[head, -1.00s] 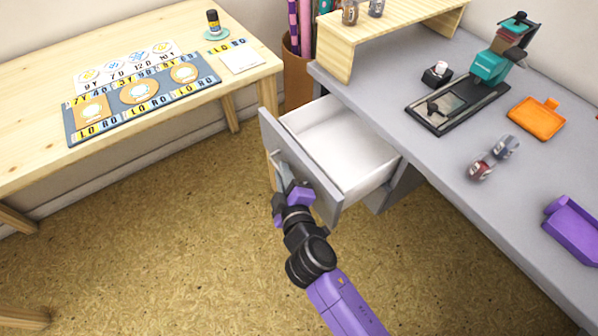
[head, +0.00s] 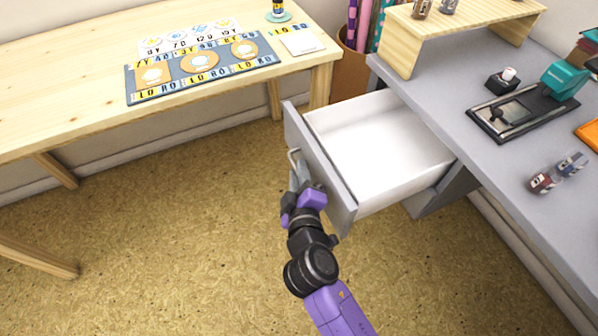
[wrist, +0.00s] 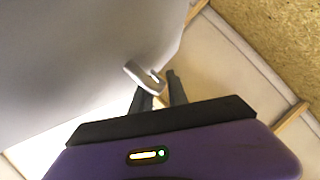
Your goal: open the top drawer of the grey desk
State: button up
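The top drawer (head: 322,170) of the grey desk (head: 440,62) stands well out of the desk. Its white inside (head: 375,140) is empty. A light metal handle (head: 295,160) sits on the grey drawer front. My gripper (head: 299,180) is at this handle, in front of the drawer. In the wrist view the handle (wrist: 145,77) lies at the two dark fingers (wrist: 159,88), with its bar end between them. The fingers look closed around the bar, though the contact itself is partly hidden. The drawer front (wrist: 70,60) fills the upper left there.
The floor (head: 180,220) in front of the drawer is clear.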

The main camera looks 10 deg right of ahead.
jog(key=v, duration=0.7)
jog(key=shift+s+p, duration=0.35)
jog(key=shift+s, duration=0.05)
dwell(0.4)
